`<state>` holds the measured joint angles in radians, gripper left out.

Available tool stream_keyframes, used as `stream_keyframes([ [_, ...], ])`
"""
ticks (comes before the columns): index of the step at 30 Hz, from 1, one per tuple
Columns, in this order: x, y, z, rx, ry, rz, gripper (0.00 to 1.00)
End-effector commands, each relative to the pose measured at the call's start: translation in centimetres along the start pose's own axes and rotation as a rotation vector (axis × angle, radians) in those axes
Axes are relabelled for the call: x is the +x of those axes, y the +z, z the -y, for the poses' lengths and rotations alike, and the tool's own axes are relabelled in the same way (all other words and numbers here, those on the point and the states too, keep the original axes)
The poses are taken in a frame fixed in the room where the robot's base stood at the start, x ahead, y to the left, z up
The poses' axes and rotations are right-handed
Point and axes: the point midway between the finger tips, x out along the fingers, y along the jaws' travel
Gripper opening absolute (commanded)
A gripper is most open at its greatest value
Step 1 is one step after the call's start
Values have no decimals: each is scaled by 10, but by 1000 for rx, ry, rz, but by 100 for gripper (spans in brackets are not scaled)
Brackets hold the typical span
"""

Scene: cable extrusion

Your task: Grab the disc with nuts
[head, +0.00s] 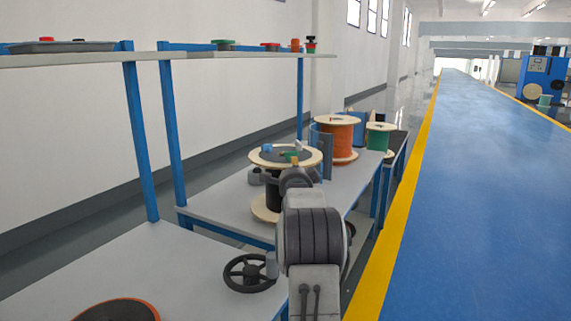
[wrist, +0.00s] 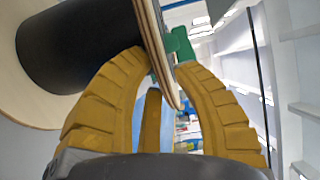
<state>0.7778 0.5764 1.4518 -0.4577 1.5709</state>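A spool with pale wooden flanges and a black core stands on the second table; its top flange (head: 257,156) carries a dark disc-like surface with small blue, green and orange pieces. Whether these are nuts is too small to tell. My gripper (wrist: 162,62) shows yellow fingers in the wrist view, parted, with the edge of the wooden flange (wrist: 155,38) running between the tips. A green piece (wrist: 181,45) sits by the flange at the right fingertip; contact is unclear. Another dark disc with an orange rim (head: 118,311) lies on the near table.
An orange spool (head: 337,137) and a green spool (head: 378,137) stand behind. A black handwheel (head: 248,273) is at the near table's edge. Shelves (head: 240,54) on blue posts rise at left. The blue floor lane (head: 470,200) at right is clear.

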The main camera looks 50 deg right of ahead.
Motion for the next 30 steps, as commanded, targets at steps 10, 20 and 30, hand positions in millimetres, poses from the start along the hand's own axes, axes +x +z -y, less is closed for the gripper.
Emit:
stream_keyframes([
  [10,22,1,-3,0,-2,1,24],
  [20,30,0,0,0,0,1,24],
  [30,30,0,0,0,1,1,23],
])
